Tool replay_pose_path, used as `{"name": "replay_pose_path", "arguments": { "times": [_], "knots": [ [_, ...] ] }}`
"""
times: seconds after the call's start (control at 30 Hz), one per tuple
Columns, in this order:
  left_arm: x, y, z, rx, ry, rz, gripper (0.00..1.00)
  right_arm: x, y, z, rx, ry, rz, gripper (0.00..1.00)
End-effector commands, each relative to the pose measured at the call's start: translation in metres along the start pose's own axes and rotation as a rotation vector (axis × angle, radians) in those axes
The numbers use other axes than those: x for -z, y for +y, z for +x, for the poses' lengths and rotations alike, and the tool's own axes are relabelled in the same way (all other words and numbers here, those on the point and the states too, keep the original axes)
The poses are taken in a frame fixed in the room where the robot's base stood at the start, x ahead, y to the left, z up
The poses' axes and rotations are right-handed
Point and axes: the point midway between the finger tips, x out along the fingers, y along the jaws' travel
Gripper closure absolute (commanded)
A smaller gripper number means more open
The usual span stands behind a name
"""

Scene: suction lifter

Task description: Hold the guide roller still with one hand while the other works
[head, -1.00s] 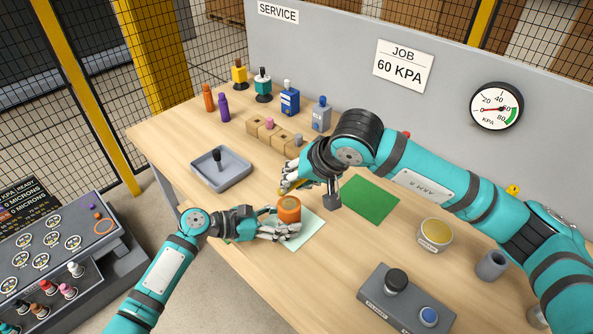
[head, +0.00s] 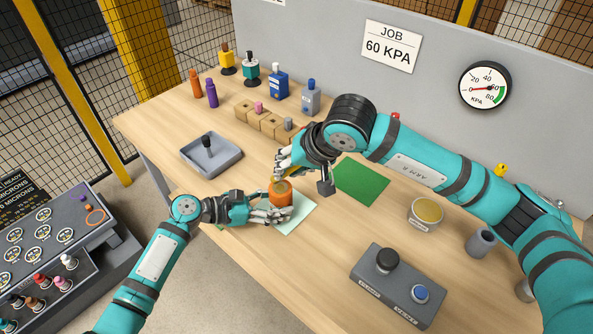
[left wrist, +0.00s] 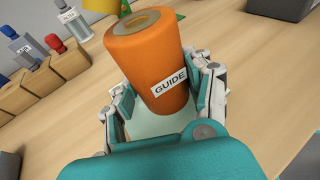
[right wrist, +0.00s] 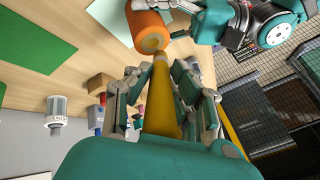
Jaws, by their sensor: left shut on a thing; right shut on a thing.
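The guide roller (head: 280,193) is an orange cylinder with a hole in its top and a "GUIDE" label. It stands on a pale mat (head: 296,220). My left gripper (head: 275,210) is shut on it from the side; the left wrist view shows the roller (left wrist: 150,65) between the fingers. My right gripper (head: 284,168) is shut on a yellow stick-like tool (right wrist: 161,105), just above the roller. In the right wrist view the tool's tip lies close to the roller's end face (right wrist: 152,42); I cannot tell whether they touch.
A grey tray (head: 211,160) with a dark-knobbed item is to the left. Wooden blocks (head: 263,120) and bottles stand behind. A green mat (head: 360,182), a tin (head: 425,214) and a grey control box (head: 397,284) lie to the right.

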Motion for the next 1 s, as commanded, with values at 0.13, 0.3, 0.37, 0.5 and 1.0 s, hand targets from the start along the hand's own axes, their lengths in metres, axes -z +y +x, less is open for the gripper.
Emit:
{"name": "replay_pose_path", "arguments": {
  "times": [0.13, 0.3, 0.37, 0.5, 1.0],
  "knots": [
    [0.000, 0.000, 0.000, 0.000, 0.001, 0.000, 0.82, 0.008, -0.007, 0.002, 0.001, 0.003, -0.001, 1.00],
    [0.000, 0.000, 0.000, 0.000, 0.001, -0.001, 0.82, 0.013, -0.013, -0.010, 0.002, 0.003, -0.001, 1.00],
    [0.001, 0.000, 0.000, 0.000, 0.001, -0.001, 0.82, 0.015, -0.015, -0.015, 0.002, 0.003, -0.002, 1.00],
    [0.000, 0.000, 0.000, 0.000, 0.001, -0.001, 0.82, 0.019, -0.020, -0.025, 0.001, 0.003, -0.002, 1.00],
    [0.001, 0.000, 0.000, 0.000, 0.001, -0.001, 0.82, 0.032, -0.035, -0.054, 0.001, 0.001, 0.000, 1.00]
  ]
}}
